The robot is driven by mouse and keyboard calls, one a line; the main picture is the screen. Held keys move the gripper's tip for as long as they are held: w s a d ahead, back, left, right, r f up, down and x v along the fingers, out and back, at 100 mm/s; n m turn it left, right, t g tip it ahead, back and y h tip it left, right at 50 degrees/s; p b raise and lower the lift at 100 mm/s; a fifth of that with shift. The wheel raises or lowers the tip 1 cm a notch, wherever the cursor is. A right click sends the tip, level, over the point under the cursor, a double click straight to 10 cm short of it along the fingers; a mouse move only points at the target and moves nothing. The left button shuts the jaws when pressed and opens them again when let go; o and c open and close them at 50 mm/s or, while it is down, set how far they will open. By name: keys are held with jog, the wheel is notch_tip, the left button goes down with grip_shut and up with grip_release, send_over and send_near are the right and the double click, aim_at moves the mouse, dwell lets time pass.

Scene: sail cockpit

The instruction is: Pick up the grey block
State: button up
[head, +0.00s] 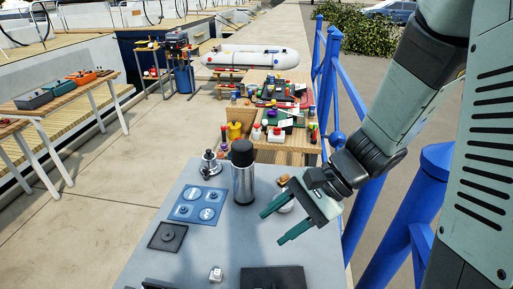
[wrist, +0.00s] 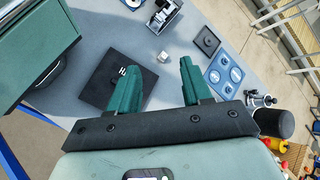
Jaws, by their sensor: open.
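A small light grey block (head: 216,273) lies on the grey table near the front edge of the head view, left of a dark square plate. In the wrist view the grey block (wrist: 163,57) shows beyond and between the two fingers, apart from them. My gripper (head: 272,227) is over the right part of the table, to the right of and farther back than the block. Its two green fingers (wrist: 158,72) are spread apart with nothing between them. The gripper hides part of a pale round item on the table.
A tall steel and black flask (head: 243,180) stands left of my gripper. A blue panel (head: 210,192), a dark square tray (head: 158,245) and a metal fitting (head: 209,163) lie leftward. A dark plate (head: 285,277) is at the front. Blue railing (head: 330,90) runs along the right.

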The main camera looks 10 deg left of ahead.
notch_tip(320, 180, down, 9)
jog(key=w+a+m+y, duration=0.2)
jog(key=a+m+y, duration=0.1)
jog(key=m, duration=0.2)
jog(key=m+t+y, duration=0.2)
jog(key=m+t, duration=0.1)
jog(key=m, duration=0.3)
send_near(217, 271)
jog(key=shift+a+r, duration=0.15)
jog(key=shift+a, duration=0.3)
jog(key=shift+a+r, duration=0.15)
jog(key=shift+a, duration=0.35)
jog(key=shift+d+f+x, duration=0.1)
jog(key=shift+f+x, duration=0.1)
jog(key=shift+x, duration=0.85)
jog(key=shift+d+f+x, duration=0.1)
jog(key=shift+f+x, duration=0.1)
jog(key=shift+x, duration=0.8)
jog(key=shift+d+f+x, duration=0.1)
jog(key=shift+f+x, duration=0.1)
jog(key=shift+x, duration=0.85)
grip_shut()
